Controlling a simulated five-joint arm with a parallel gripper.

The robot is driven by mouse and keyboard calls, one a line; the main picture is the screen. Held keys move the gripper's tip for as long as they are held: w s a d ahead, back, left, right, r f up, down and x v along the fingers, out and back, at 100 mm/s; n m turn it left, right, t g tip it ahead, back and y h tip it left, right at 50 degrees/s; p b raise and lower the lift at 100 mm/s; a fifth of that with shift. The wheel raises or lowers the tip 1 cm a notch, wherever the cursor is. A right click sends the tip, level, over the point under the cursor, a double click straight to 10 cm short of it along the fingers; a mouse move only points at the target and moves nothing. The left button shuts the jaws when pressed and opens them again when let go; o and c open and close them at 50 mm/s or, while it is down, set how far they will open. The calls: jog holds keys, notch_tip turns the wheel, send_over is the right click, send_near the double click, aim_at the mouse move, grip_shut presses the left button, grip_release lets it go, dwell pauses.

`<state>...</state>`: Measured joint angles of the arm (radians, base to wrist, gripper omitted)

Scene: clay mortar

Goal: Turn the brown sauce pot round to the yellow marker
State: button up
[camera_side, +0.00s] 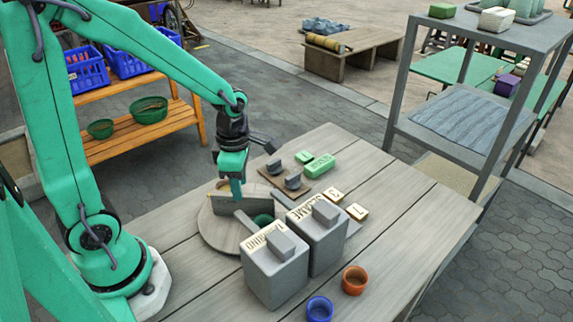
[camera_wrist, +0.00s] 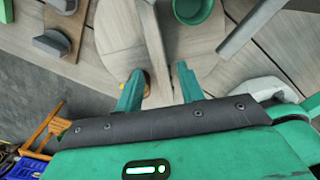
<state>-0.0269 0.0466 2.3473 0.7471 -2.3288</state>
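A round wooden turntable (camera_side: 215,232) with upright grey dividers (camera_side: 245,203) stands on the table; it also shows in the wrist view (camera_wrist: 112,40). A green bowl (camera_wrist: 193,10) sits in one of its sections. My gripper (camera_side: 237,192) is over the turntable, fingers down. In the wrist view its fingers (camera_wrist: 160,84) are apart, with a divider (camera_wrist: 155,45) between them and gaps showing. A small tan-yellow patch (camera_side: 222,186) shows behind the divider; I cannot tell whether it is the marker or a pot. I cannot make out a brown pot.
Two grey lidded boxes (camera_side: 276,272) (camera_side: 318,240) stand close in front of the turntable. A blue cup (camera_side: 319,309) and an orange cup (camera_side: 355,280) are at the front. Number tiles (camera_side: 357,211), green blocks (camera_side: 319,166) and a small board with grey pieces (camera_side: 278,184) lie behind. The table's right side is clear.

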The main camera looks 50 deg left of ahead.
jog(key=shift+r, duration=0.8)
jog(key=r+m, duration=0.2)
jog(key=shift+s+m+t, duration=0.2)
jog(key=shift+m+t, duration=0.1)
jog(key=shift+m, duration=0.1)
jog(key=s+r+m+t, duration=0.5)
jog(key=r+m, duration=0.6)
jog(key=m, duration=1.3)
jog(key=shift+s+d+r, duration=0.25)
jog(key=shift+s+d, duration=0.15)
jog(key=shift+s, duration=0.55)
jog(key=shift+o, duration=0.2)
